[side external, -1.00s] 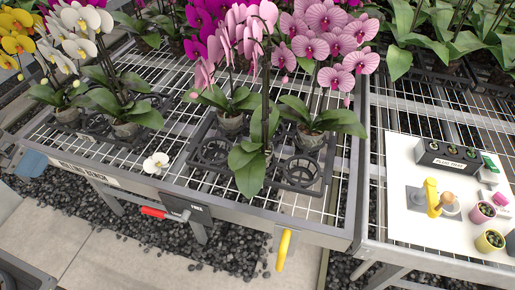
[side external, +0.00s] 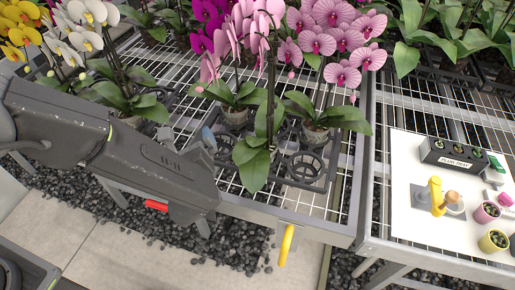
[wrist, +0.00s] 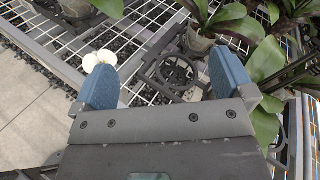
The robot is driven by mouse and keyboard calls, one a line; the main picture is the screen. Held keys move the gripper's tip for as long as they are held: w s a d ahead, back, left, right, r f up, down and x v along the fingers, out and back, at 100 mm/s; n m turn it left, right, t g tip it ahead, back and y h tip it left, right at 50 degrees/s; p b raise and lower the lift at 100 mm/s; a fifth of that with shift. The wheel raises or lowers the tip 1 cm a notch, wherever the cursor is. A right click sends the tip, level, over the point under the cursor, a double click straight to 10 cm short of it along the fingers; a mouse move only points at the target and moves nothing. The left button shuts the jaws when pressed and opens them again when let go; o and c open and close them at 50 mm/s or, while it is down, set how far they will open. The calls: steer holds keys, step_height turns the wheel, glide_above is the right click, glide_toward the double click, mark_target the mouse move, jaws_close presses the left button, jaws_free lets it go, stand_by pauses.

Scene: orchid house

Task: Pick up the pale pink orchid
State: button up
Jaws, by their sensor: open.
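Pale pink orchid flowers (side external: 262,18) hang on tall stems at the middle back of the side view. Below them, a leafy plant (side external: 252,165) stands at the front of a black pot rack; I cannot tell for certain which stem bears which flowers. Striped pink blooms (side external: 338,40) stand just to the right. In the wrist view my gripper (wrist: 166,80) is open and empty, over an empty rack ring (wrist: 176,72). Broad green leaves (wrist: 264,62) lie close beside the right finger.
A loose white flower (wrist: 97,60) lies by the left finger in the wrist view. White and yellow orchids (side external: 75,30) stand at the left, magenta ones (side external: 210,20) behind. An empty rack ring (side external: 304,168) is at the front right. A white board (side external: 415,205) with small pots is at the right.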

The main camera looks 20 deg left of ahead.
mark_target(256, 156)
steer(key=s+d+f+m+t+h, duration=0.2)
steer(key=d+f+m+t+h, duration=0.2)
steer(key=d+f+m+h, duration=0.65)
steer(key=w, duration=0.2)
steer(key=w+d+y, duration=0.1)
steer(key=w, duration=0.2)
steer(key=w+d+n+y, duration=0.1)
steer(key=w, duration=0.2)
steer(key=shift+r, duration=0.25)
steer(key=shift+w+d, duration=0.2)
steer(key=shift+w, duration=2.5)
